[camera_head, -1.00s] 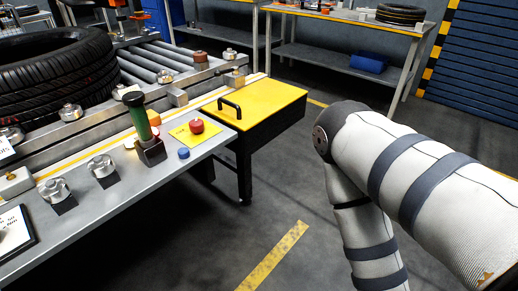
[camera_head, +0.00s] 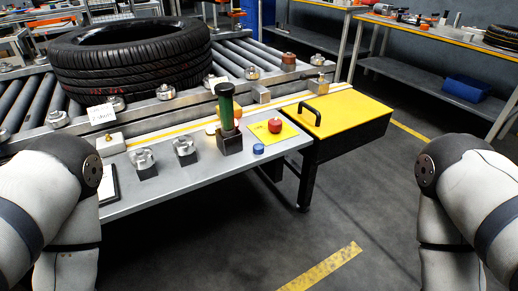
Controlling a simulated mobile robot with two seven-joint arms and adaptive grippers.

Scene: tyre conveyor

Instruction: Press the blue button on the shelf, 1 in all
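The blue button (camera_head: 258,149) is a small round cap near the front right edge of the grey metal shelf (camera_head: 190,187) beside the conveyor. It sits just in front of a yellow plate bearing a red mushroom button (camera_head: 275,125). A dark block with a green-handled lever (camera_head: 227,115) stands to its left. Parts of both my arms show at the left and right edges, apart from the shelf's blue button. Neither gripper is in the picture.
Metal knobs on dark blocks (camera_head: 185,151) and a clipboard (camera_head: 108,184) share the shelf. A yellow-topped drawer box (camera_head: 345,115) adjoins it on the right. The floor in front is open.

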